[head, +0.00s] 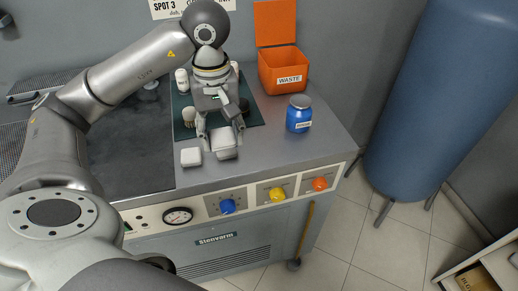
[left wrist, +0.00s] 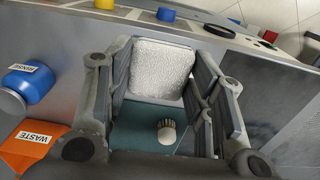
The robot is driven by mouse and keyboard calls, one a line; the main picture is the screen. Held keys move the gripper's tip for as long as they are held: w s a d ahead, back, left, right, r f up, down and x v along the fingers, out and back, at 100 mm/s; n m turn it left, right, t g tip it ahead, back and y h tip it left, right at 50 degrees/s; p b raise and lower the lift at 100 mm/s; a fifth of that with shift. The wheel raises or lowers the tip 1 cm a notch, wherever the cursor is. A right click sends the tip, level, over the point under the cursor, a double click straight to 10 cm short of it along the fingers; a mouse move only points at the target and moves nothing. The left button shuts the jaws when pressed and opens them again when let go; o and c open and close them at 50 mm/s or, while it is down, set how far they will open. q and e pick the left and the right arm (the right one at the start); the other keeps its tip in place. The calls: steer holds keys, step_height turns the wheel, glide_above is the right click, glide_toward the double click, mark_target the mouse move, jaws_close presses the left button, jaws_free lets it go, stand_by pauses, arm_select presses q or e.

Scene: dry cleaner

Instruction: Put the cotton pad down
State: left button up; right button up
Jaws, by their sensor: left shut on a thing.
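My left gripper (head: 221,138) is shut on a white cotton pad (head: 225,151) near the front of the grey counter (head: 265,153). The pad's textured white face shows between the fingers in the left wrist view (left wrist: 160,70). I cannot tell whether the pad touches the counter. My right gripper is not in view.
A green mat (head: 251,118) behind the gripper holds a brush (head: 189,117) and small containers. A blue RINSE bottle (head: 299,115) and an orange open-lidded WASTE bin (head: 282,70) stand to the right. Front-right counter space is clear.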

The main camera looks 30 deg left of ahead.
arm_select(q)
steer(key=w+f+p, duration=0.2)
steer(key=w+f, duration=0.2)
steer(key=w, duration=0.5)
steer(key=p, duration=0.2)
glide_above(259, 147)
steer(key=f, duration=0.4)
steer(key=shift+s+f, duration=0.4)
steer(key=shift+w+f, duration=0.35)
steer(key=shift+f, duration=0.05)
step_height(259, 147, down, 3)
steer(key=shift+r+p, duration=0.15)
steer(key=shift+p, duration=0.5)
steer(key=shift+f, duration=0.25)
